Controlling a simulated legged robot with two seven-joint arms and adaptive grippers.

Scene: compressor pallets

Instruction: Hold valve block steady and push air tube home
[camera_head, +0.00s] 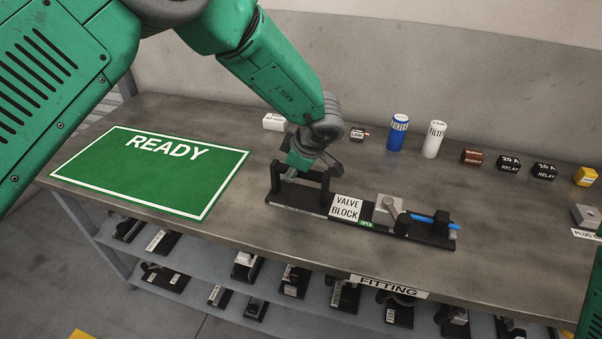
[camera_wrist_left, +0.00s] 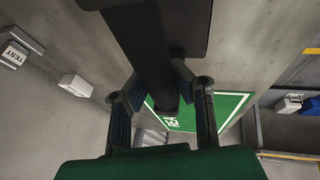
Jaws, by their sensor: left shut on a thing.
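The valve block (camera_head: 346,207) is a long black base on the bench, with a white name label, a grey block with a lever (camera_head: 391,209) and a small green "OPEN" tag. A black upright handle frame stands at its left end. My left gripper (camera_head: 300,166) comes down onto this handle and is shut on it. In the left wrist view the fingers (camera_wrist_left: 160,108) flank a thick black bar (camera_wrist_left: 142,40). The blue air tube (camera_head: 424,218) lies at the base's right end, passing a black holder; its seating depth is unclear. My right gripper is out of view.
A green READY mat (camera_head: 150,194) lies on the left of the bench. Blue and white filters (camera_head: 398,133), relays (camera_head: 508,163) and small parts line the back. A FITTING label (camera_head: 389,287) marks the front edge. Shelves below hold several black-based units.

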